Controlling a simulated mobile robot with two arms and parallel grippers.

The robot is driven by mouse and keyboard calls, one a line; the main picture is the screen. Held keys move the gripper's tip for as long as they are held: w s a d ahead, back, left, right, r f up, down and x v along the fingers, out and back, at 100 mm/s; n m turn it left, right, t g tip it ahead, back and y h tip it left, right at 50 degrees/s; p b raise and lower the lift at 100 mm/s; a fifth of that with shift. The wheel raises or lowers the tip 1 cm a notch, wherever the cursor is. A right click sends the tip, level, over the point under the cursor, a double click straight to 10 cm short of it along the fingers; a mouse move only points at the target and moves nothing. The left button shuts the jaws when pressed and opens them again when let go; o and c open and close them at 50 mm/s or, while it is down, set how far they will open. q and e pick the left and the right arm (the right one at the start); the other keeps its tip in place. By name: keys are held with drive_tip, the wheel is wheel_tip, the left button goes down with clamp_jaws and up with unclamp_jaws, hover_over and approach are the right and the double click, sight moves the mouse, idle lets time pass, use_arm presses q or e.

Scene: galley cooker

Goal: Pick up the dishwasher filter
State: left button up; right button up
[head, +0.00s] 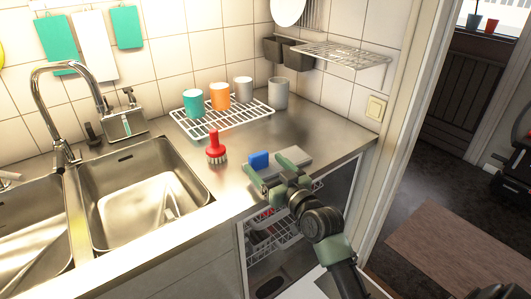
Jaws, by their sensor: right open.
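My right gripper (265,167) is open, its two green fingers apart above the right end of the steel counter. A blue block (258,160), like a sponge, and a flat grey slab (296,157) show at the fingers, partly covered by them. I cannot tell whether the fingers touch either one. The dishwasher (252,262) is open below the counter, with wire racks (268,238) inside. A dark shape (270,287) lies low inside it; I cannot tell whether it is the dishwasher filter. No filter is clearly recognisable. My left gripper is out of view.
A red brush (215,148) stands on the counter left of my gripper. Behind it, a white wire rack (232,121) holds several cups. A double sink (135,190) with a tap (62,110) is at left. A doorway opens at right.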

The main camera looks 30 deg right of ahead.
sight(255, 154)
drive_tip(key=w, duration=0.3)
drive_tip(key=w+p, duration=0.1)
drive_tip(key=w, duration=0.1)
drive_tip(key=shift+w+a+r, duration=0.3)
drive_tip(key=shift+w+a, duration=0.05)
drive_tip(key=shift+w, duration=0.45)
drive_tip(key=c, duration=1.5)
